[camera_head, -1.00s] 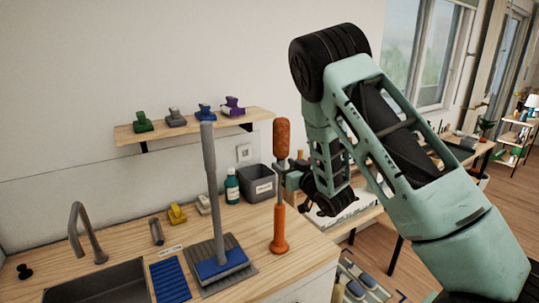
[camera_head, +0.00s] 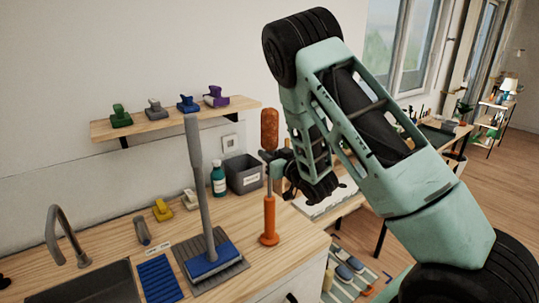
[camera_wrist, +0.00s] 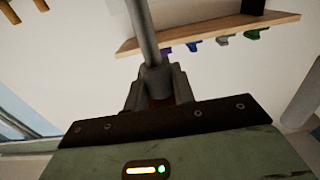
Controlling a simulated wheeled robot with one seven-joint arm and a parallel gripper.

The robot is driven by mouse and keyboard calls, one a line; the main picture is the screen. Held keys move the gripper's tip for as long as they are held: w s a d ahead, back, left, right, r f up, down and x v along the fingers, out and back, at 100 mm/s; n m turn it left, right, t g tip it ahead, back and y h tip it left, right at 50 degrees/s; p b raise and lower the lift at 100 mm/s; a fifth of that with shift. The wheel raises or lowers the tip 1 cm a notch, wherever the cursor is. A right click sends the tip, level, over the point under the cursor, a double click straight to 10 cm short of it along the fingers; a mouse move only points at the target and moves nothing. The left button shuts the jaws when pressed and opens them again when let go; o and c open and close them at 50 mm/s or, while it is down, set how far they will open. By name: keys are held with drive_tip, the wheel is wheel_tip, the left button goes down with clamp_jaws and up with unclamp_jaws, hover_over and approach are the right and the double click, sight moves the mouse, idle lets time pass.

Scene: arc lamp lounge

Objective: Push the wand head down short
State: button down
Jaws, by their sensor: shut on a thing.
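The wand (camera_head: 269,215) stands upright on the wooden counter, with an orange handle and flared foot, a thin grey rod, and a brown-orange head (camera_head: 269,130) on top. A length of rod shows between head and handle. My gripper (camera_head: 274,164) reaches in from the right and is shut on the wand just below the head. In the wrist view, which is upside down, the grey rod (camera_wrist: 142,30) runs out from between the fingers (camera_wrist: 158,92). The exact contact is partly hidden by the fingers.
Left of the wand, a tall grey-handled tool with a blue base (camera_head: 215,260) stands on a grey mat. A grey bin (camera_head: 244,174) and teal bottle (camera_head: 218,180) stand behind. A sink (camera_head: 95,285) is at left. A wall shelf (camera_head: 170,124) holds several coloured blocks.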

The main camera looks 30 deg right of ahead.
sight(270, 197)
wheel_tip(270, 197, down, 14)
drive_tip(key=b, duration=1.4)
drive_tip(key=shift+f+b, duration=0.15)
drive_tip(key=shift+b, duration=0.25)
drive_tip(key=shift+s, duration=0.1)
drive_tip(key=shift+f, duration=0.1)
drive_tip(key=c, duration=1.2)
unclamp_jaws()
drive_tip(key=shift+f, duration=0.1)
drive_tip(key=shift+o, duration=0.2)
drive_tip(key=shift+r, duration=0.2)
